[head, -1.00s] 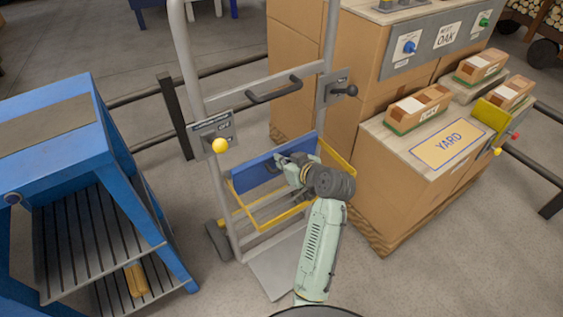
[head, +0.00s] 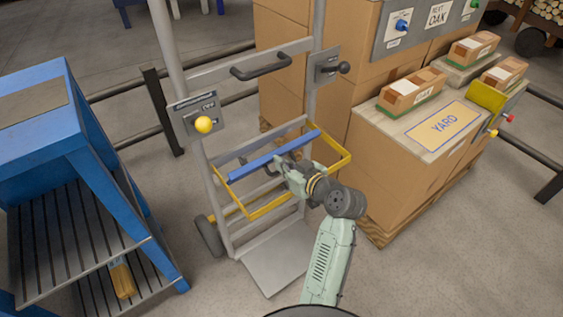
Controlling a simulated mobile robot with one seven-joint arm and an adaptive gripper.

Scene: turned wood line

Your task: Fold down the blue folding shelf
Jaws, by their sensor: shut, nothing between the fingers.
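The blue folding shelf (head: 258,164) is on the grey hand truck, inside a yellow frame (head: 256,212). It shows as a narrow blue strip, with little of its broad face visible, so its exact angle is hard to tell. My gripper (head: 283,168) is shut and empty, at the near side of the strip around its middle. It appears to touch or nearly touch the blue panel; contact is partly hidden by the fingers.
The hand truck (head: 207,160) carries a yellow knob (head: 204,125) and a dark lever (head: 343,68). A blue slatted cart (head: 88,160) stands at left. Cartons with a YARD label (head: 446,123) stand close on the right. Grey floor is open in front.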

